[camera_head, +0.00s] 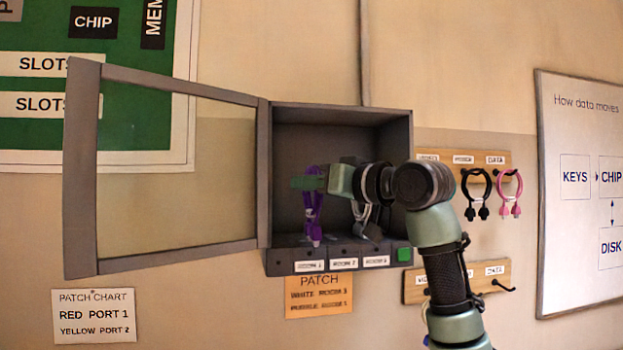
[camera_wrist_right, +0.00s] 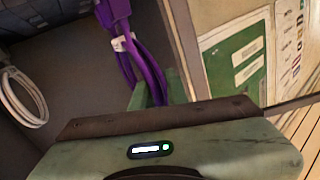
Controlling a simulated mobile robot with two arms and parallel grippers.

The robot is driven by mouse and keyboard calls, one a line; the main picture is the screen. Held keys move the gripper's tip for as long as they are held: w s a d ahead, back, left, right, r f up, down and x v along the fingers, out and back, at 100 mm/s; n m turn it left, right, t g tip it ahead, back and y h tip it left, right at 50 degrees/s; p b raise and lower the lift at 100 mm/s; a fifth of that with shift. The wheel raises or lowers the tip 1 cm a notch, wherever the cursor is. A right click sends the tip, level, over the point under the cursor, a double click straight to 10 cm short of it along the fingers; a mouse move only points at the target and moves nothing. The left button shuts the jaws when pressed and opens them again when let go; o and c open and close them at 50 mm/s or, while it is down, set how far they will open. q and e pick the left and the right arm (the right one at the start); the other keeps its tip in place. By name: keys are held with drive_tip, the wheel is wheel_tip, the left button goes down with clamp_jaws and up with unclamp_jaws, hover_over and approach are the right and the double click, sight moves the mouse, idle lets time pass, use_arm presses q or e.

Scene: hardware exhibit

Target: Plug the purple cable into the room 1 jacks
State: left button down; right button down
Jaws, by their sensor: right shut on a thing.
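The purple cable (camera_head: 313,215) hangs as a bundled loop inside the open grey cabinet, its plug end low, just above the ledge over the ROOM 1 label (camera_head: 309,265). My right gripper (camera_head: 307,183) is shut on its upper part. The purple cable also shows in the right wrist view (camera_wrist_right: 148,68), with a white tie around it, between the green fingers (camera_wrist_right: 152,97). The room 1 jacks are not clear; I cannot tell whether the plugs touch them. My left gripper is not in view.
The grey cabinet (camera_head: 340,117) has its glass door (camera_head: 85,170) swung open left. A white cable (camera_head: 368,222) hangs behind my right wrist, near the other room labels. A green button (camera_head: 404,254) is at the ledge's right. Black (camera_head: 476,192) and pink (camera_head: 510,194) cables hang on hooks.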

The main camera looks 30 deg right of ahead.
drive_tip(key=w+d+p, duration=0.3)
drive_tip(key=w, duration=0.9)
idle(0.3)
drive_tip(key=shift+h, duration=0.3)
drive_tip(key=shift+s+d, duration=0.1)
drive_tip(key=shift+s, duration=0.1)
idle(0.6)
drive_tip(key=shift+f, duration=1.05)
idle(2.6)
drive_tip(key=c, duration=0.7)
unclamp_jaws()
